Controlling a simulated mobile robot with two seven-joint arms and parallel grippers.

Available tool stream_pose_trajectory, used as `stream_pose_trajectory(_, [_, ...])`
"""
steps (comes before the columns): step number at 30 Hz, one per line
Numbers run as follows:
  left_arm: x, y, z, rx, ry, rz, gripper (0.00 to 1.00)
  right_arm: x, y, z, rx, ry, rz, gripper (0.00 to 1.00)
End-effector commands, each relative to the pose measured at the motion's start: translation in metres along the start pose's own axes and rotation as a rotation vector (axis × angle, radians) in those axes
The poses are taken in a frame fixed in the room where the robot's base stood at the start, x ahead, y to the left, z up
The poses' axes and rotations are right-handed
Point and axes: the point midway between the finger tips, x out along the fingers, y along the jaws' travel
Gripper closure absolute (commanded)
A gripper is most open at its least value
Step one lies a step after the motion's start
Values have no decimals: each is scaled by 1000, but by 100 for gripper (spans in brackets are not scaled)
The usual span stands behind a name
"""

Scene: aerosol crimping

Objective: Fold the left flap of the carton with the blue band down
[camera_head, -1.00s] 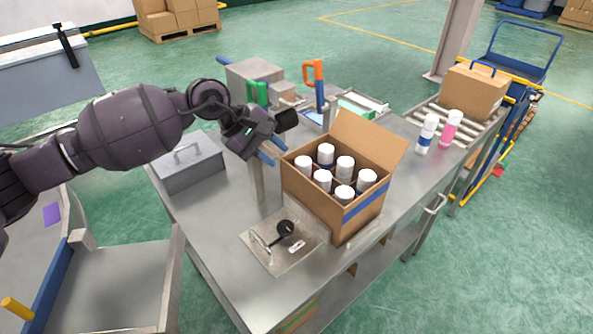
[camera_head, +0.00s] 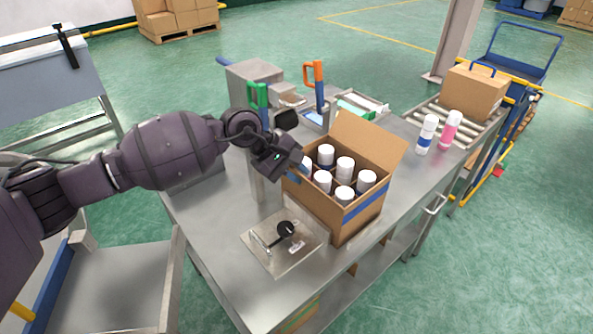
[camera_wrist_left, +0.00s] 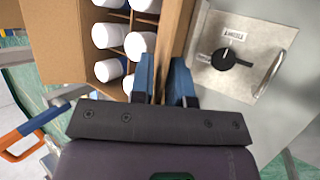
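The open carton with the blue band (camera_head: 363,205) stands on the steel table, with several white-capped cans (camera_head: 345,165) inside. Its far flap (camera_head: 368,138) stands up and leans outward. My left gripper (camera_head: 300,168) is at the carton's left upper edge and covers part of that side. In the left wrist view its two blue fingers (camera_wrist_left: 164,78) are a little apart, and the brown left panel of the carton (camera_wrist_left: 177,30) runs down toward the gap between them. Whether they touch it I cannot tell. My right gripper is not in view.
A steel plate with a black knob (camera_head: 285,230) lies at the carton's near left. A blue-capped-band can (camera_head: 427,134) and a pink can (camera_head: 451,131) stand to the right. Another carton (camera_head: 474,92) sits on rollers. Green- and orange-handled tools stand behind.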

Motion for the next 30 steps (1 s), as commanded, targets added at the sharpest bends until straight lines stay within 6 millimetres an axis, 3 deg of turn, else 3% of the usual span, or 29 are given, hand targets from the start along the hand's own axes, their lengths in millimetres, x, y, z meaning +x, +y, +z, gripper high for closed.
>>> stream_pose_trajectory(3, [0, 0, 0, 0, 0, 0, 100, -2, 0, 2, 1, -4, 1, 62])
stream_pose_trajectory(17, [0, 2, 0, -6, 0, -20, 100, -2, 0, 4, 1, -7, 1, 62])
stream_pose_trajectory(30, [6, 19, -2, -108, -1, -265, 100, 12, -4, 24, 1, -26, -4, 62])
